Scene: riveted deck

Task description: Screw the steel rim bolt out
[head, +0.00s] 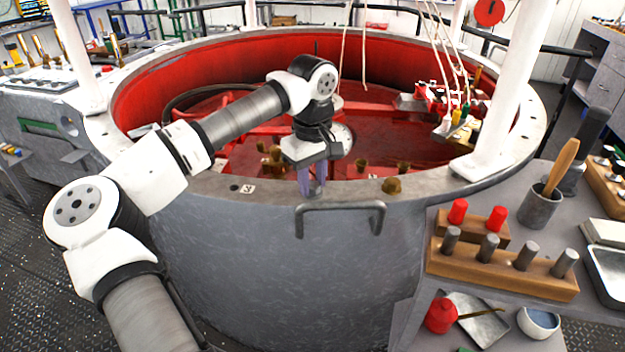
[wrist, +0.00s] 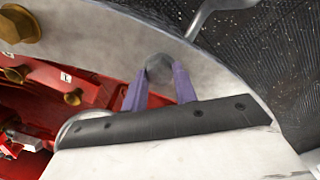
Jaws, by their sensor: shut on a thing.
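The steel rim bolt (wrist: 160,66) shows in the wrist view as a grey head on the pale metal rim (wrist: 105,38). My gripper (wrist: 158,76) has its two purple fingers closed on either side of that head. In the head view my gripper (head: 311,186) points down at the near part of the drum's rim (head: 440,186). There the fingers hide the bolt. How far the bolt stands out of the rim cannot be told.
A brass bolt (head: 392,185) sits on the rim to the right of my gripper. A bar handle (head: 340,207) sticks out below the rim. The red interior (head: 400,130) holds several fittings. A wooden block with pegs (head: 500,268) stands on the right bench.

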